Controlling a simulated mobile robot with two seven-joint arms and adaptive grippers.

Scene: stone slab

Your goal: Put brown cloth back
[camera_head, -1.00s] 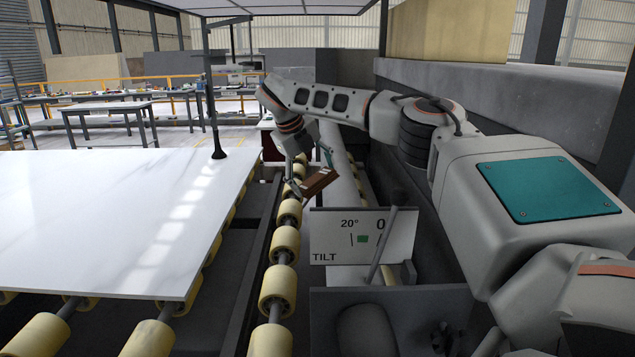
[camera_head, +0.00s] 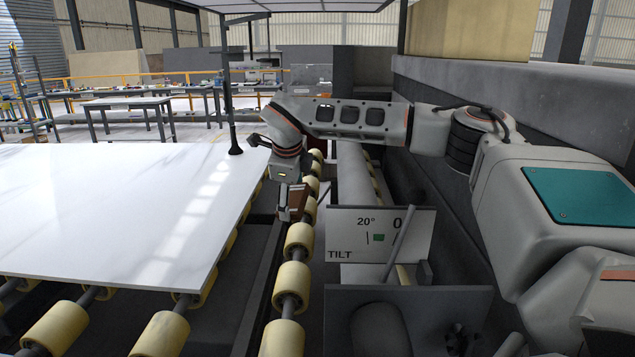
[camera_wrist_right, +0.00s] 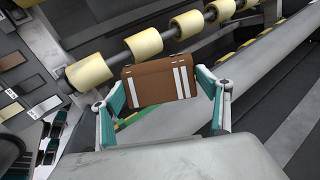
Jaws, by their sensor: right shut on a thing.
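The brown cloth (camera_wrist_right: 152,84) shows in the right wrist view as a brown folded block with white stripes, held between the two teal-padded fingers of my right gripper (camera_wrist_right: 160,92). In the head view the brown cloth (camera_head: 296,202) is a small brown shape below my right wrist. My right gripper (camera_head: 290,204) is shut on it and hangs over the gap beside the rollers, to the right of the white slab (camera_head: 110,215). My left gripper is in no view.
Yellow rollers (camera_head: 291,287) run along the slab's right side. A thin dark post (camera_head: 232,110) rises at the slab's far edge. A grey wall (camera_head: 520,110) bounds the right.

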